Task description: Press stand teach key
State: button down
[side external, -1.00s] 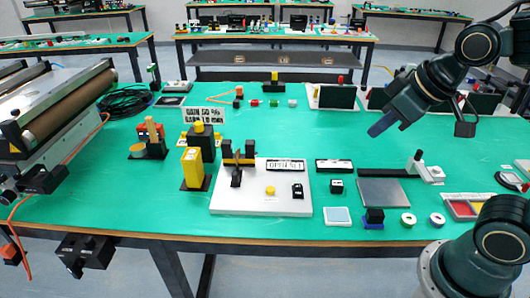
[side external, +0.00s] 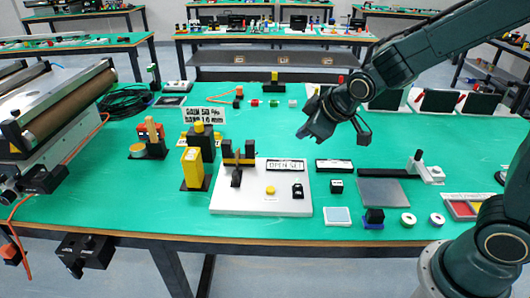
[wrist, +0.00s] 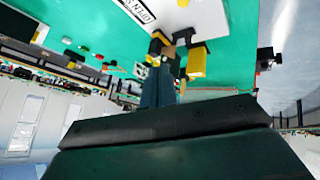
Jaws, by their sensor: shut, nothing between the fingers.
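A white stand plate (side external: 245,205) lies near the front edge of the table. It carries a black and yellow fork-shaped sensor (side external: 238,160), a display reading "OPEN SET" (side external: 285,166), a round yellow button (side external: 270,190) and a small black switch (side external: 297,191). I cannot tell which is labelled as the teach key. My gripper (side external: 306,133) is shut and empty, above the table behind and right of the plate, apart from it. In the wrist view my shut fingers (wrist: 158,88) point toward the black and yellow parts, and part of the plate (wrist: 185,15) shows.
A yellow block sensor (side external: 192,166) and a dark yellow-topped post (side external: 202,140) stand left of the plate. A roller conveyor (side external: 70,110) fills the left. A grey plate (side external: 383,192) and several small parts lie right. Clear green table surrounds the gripper.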

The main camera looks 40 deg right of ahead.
aim_at(273, 191)
jog(key=w+a+f+n+t, duration=0.1)
jog(key=w+a+f+n, duration=0.1)
jog(key=w+f, duration=0.5)
notch_tip(273, 191, down, 3)
jog(key=shift+w+a+r+n, duration=0.2)
jog(key=shift+a+n, duration=0.05)
jog(key=shift+n, duration=0.45)
jog(key=shift+f, duration=0.15)
jog(key=shift+f, duration=4.3)
jog(key=shift+f, duration=0.8)
jog(key=shift+r, duration=0.8)
jog(key=shift+r, duration=0.15)
